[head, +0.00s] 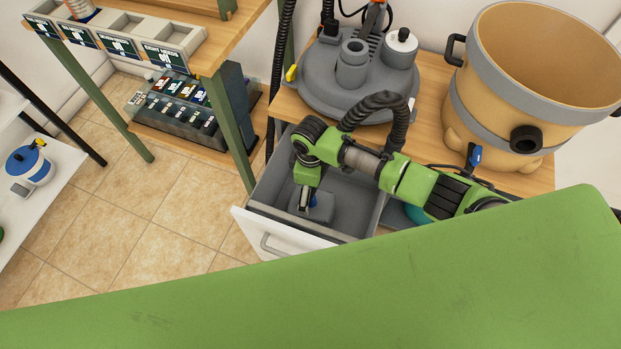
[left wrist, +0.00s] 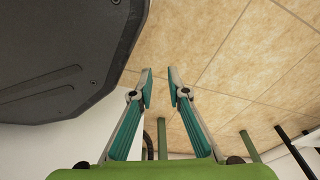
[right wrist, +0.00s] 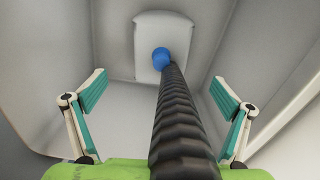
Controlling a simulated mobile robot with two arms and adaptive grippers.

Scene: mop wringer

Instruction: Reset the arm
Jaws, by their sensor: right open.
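My right arm (head: 400,178) reaches over an open grey drawer (head: 268,190) with a white front. Its gripper (head: 306,200) points down inside the drawer, close to a small grey block (head: 322,210) with a blue part. In the right wrist view the gripper (right wrist: 158,76) is open, fingers wide apart. A black ribbed hose (right wrist: 183,120) runs between the fingers towards the blue part (right wrist: 161,58) on the pale block (right wrist: 145,35). I cannot tell whether the hose is attached there. My left gripper (left wrist: 160,71) has parted, empty fingers above the tiled floor; the head view does not show it.
A tan vacuum drum (head: 480,110) and its grey lid (head: 345,85) stand on the wooden bench behind the drawer. A shelf with labelled bins (head: 120,35) is at upper left. A dark body (left wrist: 60,60) lies close left of my left gripper. Tiled floor (head: 150,220) is clear.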

